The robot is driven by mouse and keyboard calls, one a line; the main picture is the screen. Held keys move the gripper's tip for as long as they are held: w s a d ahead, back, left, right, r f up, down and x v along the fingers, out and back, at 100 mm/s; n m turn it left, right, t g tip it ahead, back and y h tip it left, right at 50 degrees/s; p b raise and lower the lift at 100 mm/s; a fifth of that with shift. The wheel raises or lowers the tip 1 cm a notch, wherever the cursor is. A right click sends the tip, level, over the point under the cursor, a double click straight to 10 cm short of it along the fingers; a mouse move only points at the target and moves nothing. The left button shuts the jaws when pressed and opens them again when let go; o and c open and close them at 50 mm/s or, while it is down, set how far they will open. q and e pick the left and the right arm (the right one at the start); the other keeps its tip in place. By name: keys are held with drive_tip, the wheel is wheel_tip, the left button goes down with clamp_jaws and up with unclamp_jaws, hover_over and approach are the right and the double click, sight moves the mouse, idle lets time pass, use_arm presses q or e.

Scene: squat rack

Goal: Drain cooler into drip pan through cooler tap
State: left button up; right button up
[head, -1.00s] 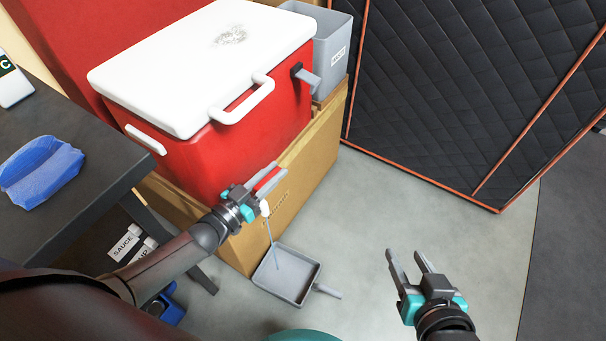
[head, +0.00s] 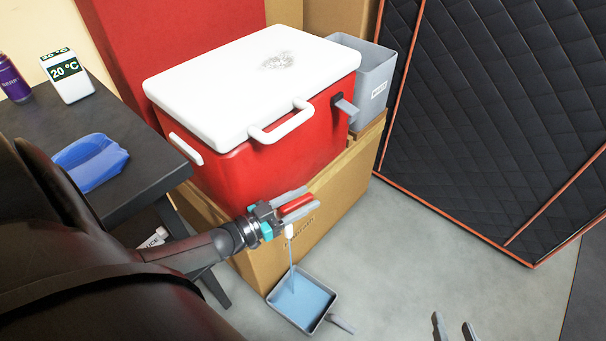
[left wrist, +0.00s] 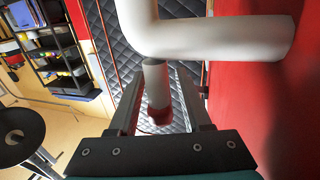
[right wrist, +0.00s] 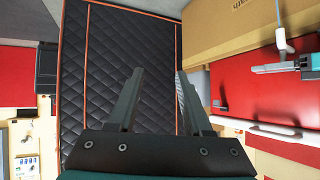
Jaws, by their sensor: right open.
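The red cooler (head: 285,155) with a white lid sits on a cardboard box. Its white tap spout (head: 289,231) points down and a thin stream falls from it. The stream lands in the grey drip pan (head: 330,317) on the floor, which holds bluish water. My left gripper (head: 297,204) is at the tap, its fingers on either side of a red part. The left wrist view shows the white tap pipe (left wrist: 215,38) and a red-ended piece between the fingers; their contact is unclear. My right gripper (head: 455,328) is open and empty at the bottom edge.
A dark table (head: 135,170) with a blue cloth-like item (head: 90,160) and a thermometer display (head: 65,77) stands at left. A grey bin (head: 372,80) is behind the cooler. A black quilted panel (head: 500,110) stands at right. The floor (head: 480,270) right of the pan is clear.

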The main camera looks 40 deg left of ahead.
use_arm(q)
drive_tip(key=shift+o, duration=0.2)
drive_tip(key=shift+w+r, duration=0.1)
drive_tip(key=shift+s+a, duration=0.25)
drive_tip(key=shift+s, duration=0.35)
drive_tip(key=p+v, duration=0.3)
drive_tip(key=v, duration=1.1)
use_arm(e)
drive_tip(key=s+d+g+h, duration=0.3)
drive_tip(key=s+d+g, duration=0.2)
drive_tip(key=d, duration=0.2)
drive_tip(key=shift+r+m+g, duration=0.15)
drive_tip(key=shift+m+g, duration=0.15)
drive_tip(key=shift+m, duration=0.1)
drive_tip(key=shift+s, duration=0.1)
